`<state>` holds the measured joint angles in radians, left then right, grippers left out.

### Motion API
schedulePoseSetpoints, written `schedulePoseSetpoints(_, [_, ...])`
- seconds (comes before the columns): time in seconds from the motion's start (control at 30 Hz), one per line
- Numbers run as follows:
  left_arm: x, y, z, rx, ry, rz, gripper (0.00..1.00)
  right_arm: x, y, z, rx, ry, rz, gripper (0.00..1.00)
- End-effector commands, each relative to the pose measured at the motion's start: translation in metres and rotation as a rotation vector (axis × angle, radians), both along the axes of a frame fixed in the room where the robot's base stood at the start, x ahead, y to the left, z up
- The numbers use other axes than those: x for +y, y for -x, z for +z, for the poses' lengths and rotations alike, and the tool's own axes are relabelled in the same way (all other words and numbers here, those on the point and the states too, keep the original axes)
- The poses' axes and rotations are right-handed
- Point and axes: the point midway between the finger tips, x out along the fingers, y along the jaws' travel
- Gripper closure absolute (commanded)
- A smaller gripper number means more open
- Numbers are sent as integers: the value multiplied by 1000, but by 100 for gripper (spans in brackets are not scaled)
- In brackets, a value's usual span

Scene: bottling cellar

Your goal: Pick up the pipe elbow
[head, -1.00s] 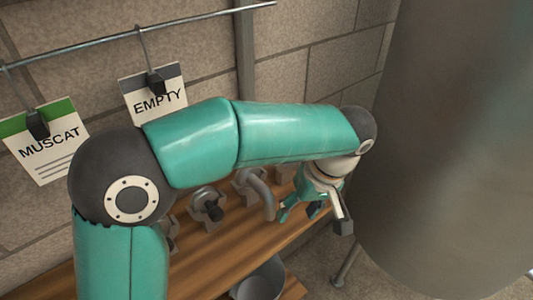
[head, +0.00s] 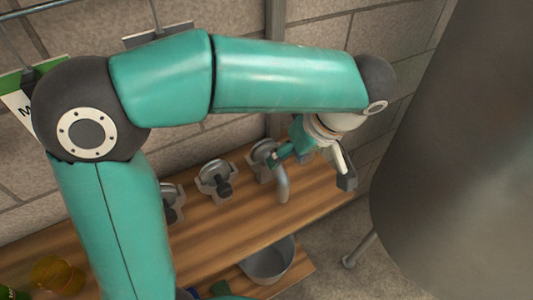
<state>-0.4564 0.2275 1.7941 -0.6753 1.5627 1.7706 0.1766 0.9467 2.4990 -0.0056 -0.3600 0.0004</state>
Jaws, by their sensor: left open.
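The pipe elbow (head: 282,184) is a grey curved pipe with a round flanged end, at the right part of the wooden shelf in the head view. My left gripper (head: 312,169) is open, just right of the elbow. One teal finger reaches toward the elbow's round end and overlaps it in the picture; I cannot tell whether they touch. The other finger, with a dark pad, hangs out to the right. Nothing shows between the fingers. My right gripper is not in view.
Grey valve-like fittings (head: 215,181) stand left of the elbow on the wooden shelf (head: 235,222). A metal bucket (head: 268,262) sits lower down. An amber glass object (head: 56,275) is at lower left. A large grey tank (head: 460,160) fills the right side.

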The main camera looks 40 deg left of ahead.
Motion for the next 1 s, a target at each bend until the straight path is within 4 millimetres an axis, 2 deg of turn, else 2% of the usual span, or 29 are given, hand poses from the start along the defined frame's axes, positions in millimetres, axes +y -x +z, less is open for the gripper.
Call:
schedulePoseSetpoints(0.27, [10,1,-15,2,-1,0,43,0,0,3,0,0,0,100])
schedulePoseSetpoints(0.57, [29,3,-49,2,1,-1,43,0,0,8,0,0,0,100])
schedulePoseSetpoints(0.83, [30,3,-53,1,1,-3,43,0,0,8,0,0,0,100])
schedulePoseSetpoints(0.87, [30,3,-53,1,1,-3,47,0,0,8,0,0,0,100])
schedulePoseSetpoints(1.0, [29,3,-53,1,1,-4,70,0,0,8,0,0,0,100])
